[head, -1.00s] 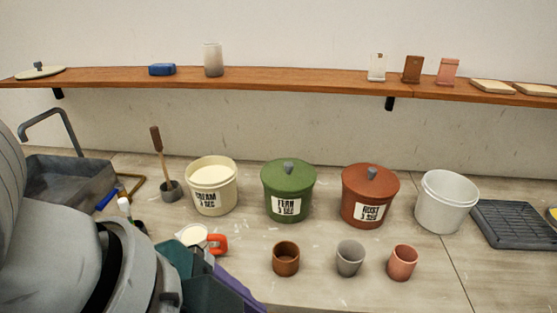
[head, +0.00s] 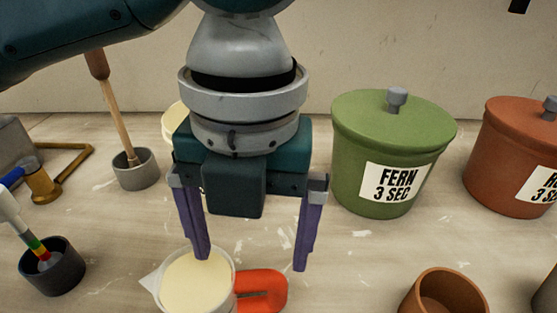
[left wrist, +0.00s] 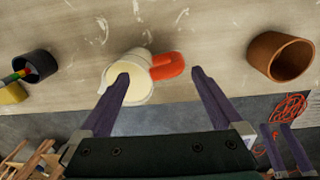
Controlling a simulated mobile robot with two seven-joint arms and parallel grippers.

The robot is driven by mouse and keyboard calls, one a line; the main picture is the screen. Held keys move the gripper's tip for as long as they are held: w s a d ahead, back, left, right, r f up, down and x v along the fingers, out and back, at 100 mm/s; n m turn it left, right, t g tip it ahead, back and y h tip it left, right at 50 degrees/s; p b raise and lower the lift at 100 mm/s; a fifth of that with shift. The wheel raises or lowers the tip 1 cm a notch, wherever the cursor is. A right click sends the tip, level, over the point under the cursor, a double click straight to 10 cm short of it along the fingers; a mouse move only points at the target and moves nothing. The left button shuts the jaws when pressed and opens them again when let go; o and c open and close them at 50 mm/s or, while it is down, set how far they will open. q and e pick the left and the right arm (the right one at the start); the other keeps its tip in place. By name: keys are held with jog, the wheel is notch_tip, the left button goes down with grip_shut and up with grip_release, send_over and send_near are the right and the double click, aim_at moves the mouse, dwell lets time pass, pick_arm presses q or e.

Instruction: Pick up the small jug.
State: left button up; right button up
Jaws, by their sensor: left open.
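The small jug (head: 192,284) is white with a spout at left, cream-coloured contents and an orange handle (head: 262,290). It stands upright near the front of the worktop. My left gripper (head: 252,262) is open and points down, its purple fingers apart. In the head view its left fingertip overlaps the jug's rim and its right one is right of the handle. In the left wrist view the jug (left wrist: 130,85) is behind the left fingertip and the handle shows between the fingers. Contact cannot be told. Purple fingers at that view's lower right look like my right gripper (left wrist: 282,132).
A dark cup (head: 53,268) with a brush stands left of the jug, a brown cup (head: 445,295) to the right. Behind are a grey holder (head: 135,170) with a wooden-handled tool, a green lidded pot (head: 390,150) and a red-brown one (head: 515,160). A cream bucket is mostly hidden.

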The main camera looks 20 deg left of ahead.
aim_at(257, 299)
pick_arm(q)
jog(key=f, duration=0.3)
jog(key=shift+s+d, duration=0.2)
jog(key=shift+s, duration=0.1)
notch_tip(257, 299, down, 6)
jog(key=shift+r+b, duration=0.15)
jog(key=shift+b, duration=0.2)
jog(key=shift+w, duration=0.1)
jog(key=shift+c, duration=0.2)
grip_shut()
